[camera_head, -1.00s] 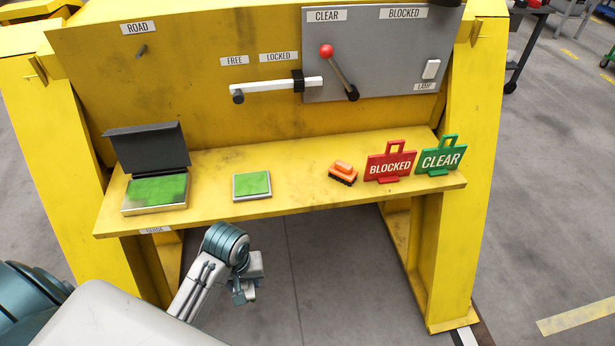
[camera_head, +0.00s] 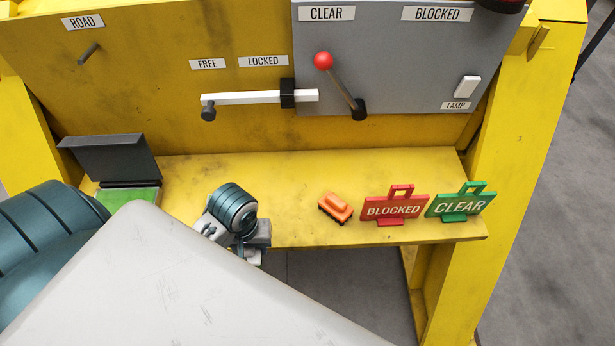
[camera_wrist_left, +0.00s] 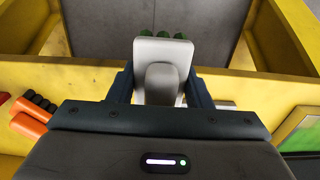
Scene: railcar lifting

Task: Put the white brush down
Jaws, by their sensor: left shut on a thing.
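My left gripper (camera_head: 254,246) is shut on the white brush (camera_wrist_left: 162,62). In the left wrist view the brush's pale handle sits between the two dark fingers (camera_wrist_left: 163,92), and green bristles show at its far end. In the head view the gripper appears at the front edge of the yellow shelf (camera_head: 300,170), with the brush mostly hidden behind the wrist. I cannot tell the gap between brush and shelf. My right gripper is not in view.
An open dark-lidded box (camera_head: 112,160) is at the left. A green pad shows in the wrist view (camera_wrist_left: 302,134). Levers are on the panel above.

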